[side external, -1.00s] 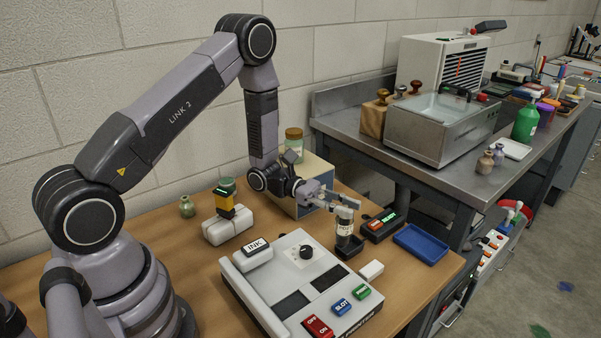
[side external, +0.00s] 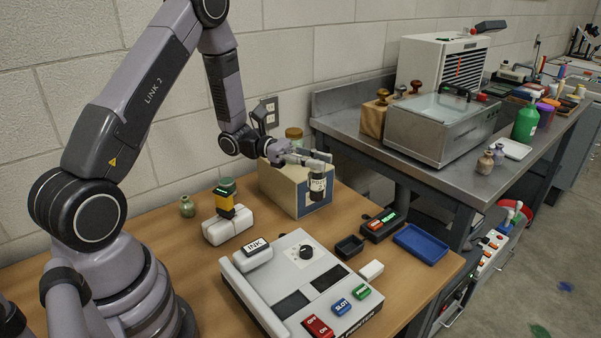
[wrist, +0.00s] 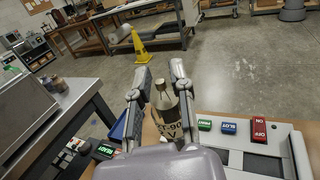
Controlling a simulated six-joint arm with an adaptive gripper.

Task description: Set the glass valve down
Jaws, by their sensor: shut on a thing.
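The glass valve (side external: 317,186) is a small upright cylinder with a pale lettered label and a dark lower part. My gripper (side external: 322,160) is shut on its upper part and holds it in the air, in front of the beige box. In the wrist view the valve (wrist: 170,112) stands between the two fingers of my gripper (wrist: 160,78), its narrow glass top towards the far end and its printed label facing the camera. Part of its body is hidden by the fingers and the wrist. A small black open tray (side external: 349,246) on the wooden table is empty.
The printer (side external: 298,285) with coloured buttons fills the front of the table (side external: 165,270). A blue tray (side external: 420,243), a black READY box (side external: 383,224) and a white block (side external: 371,270) lie to the right. The beige box (side external: 297,190) stands behind.

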